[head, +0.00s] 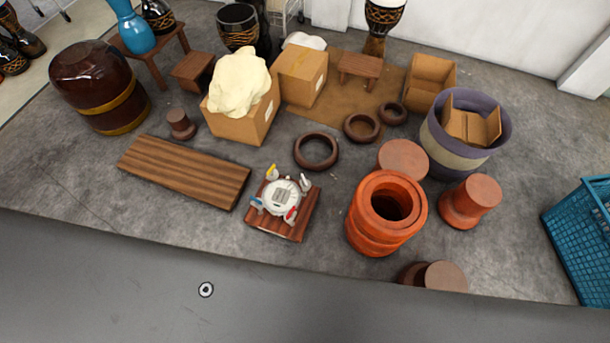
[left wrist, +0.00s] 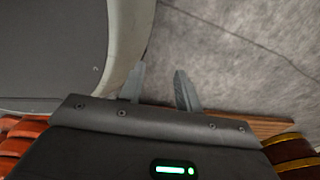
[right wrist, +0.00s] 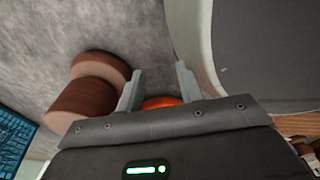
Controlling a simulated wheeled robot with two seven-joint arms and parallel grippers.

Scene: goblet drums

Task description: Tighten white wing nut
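A round white device (head: 281,196) sits on a small reddish-brown slatted wooden stand (head: 291,230) near the middle of the floor in the head view. Around its rim are several wing-shaped pieces: a yellow one (head: 271,172), a white one (head: 305,183), a red one (head: 290,215) and a blue one (head: 257,204). The white wing nut is at the device's upper right. Neither gripper shows in the head view. My left gripper (left wrist: 160,90) is open and empty in the left wrist view. My right gripper (right wrist: 158,88) is open in the right wrist view, with nothing between its fingers.
A brown plank bench (head: 185,170) lies left of the stand. An orange clay pot (head: 362,232) stands to its right, and a dark ring (head: 316,151) lies behind. Boxes (head: 245,128) stand farther back. A blue crate (head: 580,240) is at far right.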

